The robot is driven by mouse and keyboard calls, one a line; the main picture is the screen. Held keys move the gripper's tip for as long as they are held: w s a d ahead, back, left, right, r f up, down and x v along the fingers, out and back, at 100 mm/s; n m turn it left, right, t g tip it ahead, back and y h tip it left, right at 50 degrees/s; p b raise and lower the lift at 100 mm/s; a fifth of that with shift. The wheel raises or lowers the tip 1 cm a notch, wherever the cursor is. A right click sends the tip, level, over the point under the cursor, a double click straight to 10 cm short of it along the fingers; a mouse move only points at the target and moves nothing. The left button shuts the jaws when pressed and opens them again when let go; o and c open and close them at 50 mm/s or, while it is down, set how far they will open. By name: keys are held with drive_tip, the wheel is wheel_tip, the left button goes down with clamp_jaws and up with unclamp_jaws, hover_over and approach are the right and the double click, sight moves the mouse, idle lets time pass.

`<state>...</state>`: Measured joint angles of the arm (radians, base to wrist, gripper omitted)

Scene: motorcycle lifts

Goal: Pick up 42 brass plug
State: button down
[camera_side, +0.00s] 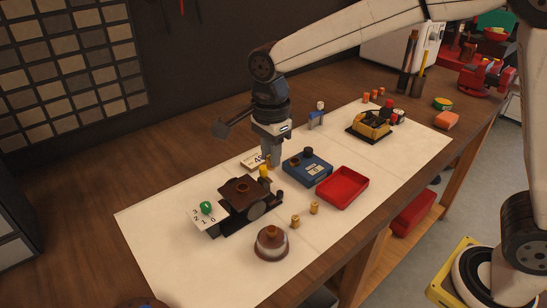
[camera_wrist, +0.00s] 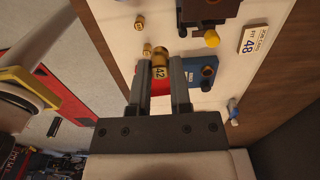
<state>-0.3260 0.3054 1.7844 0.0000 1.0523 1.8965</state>
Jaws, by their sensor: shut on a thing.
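The brass plug marked 42 (camera_wrist: 160,72) sits between the two fingers of my gripper (camera_wrist: 161,66) in the wrist view, its number facing the camera. The fingers are shut on it. In the side view my gripper (camera_side: 269,158) points down between the dark fixture and the blue block. Two other small brass plugs (camera_side: 295,221) (camera_side: 314,208) stand on the white mat, apart from my gripper.
The dark fixture (camera_side: 235,197) stands left of my gripper, and a blue block (camera_side: 307,168) and a red tray (camera_side: 343,187) stand right. A card reading 48 (camera_wrist: 253,39) lies nearby. A brown-topped round part (camera_side: 271,243) stands in front. The mat's left part is clear.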

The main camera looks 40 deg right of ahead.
drive_tip(key=s+d+r, duration=0.1)
drive_tip(key=s+r, duration=0.1)
drive_tip(key=s, duration=0.3)
drive_tip(key=shift+s+d+r, duration=0.25)
drive_tip(key=shift+s+r, duration=0.05)
drive_tip(key=shift+s, duration=0.1)
idle(0.4)
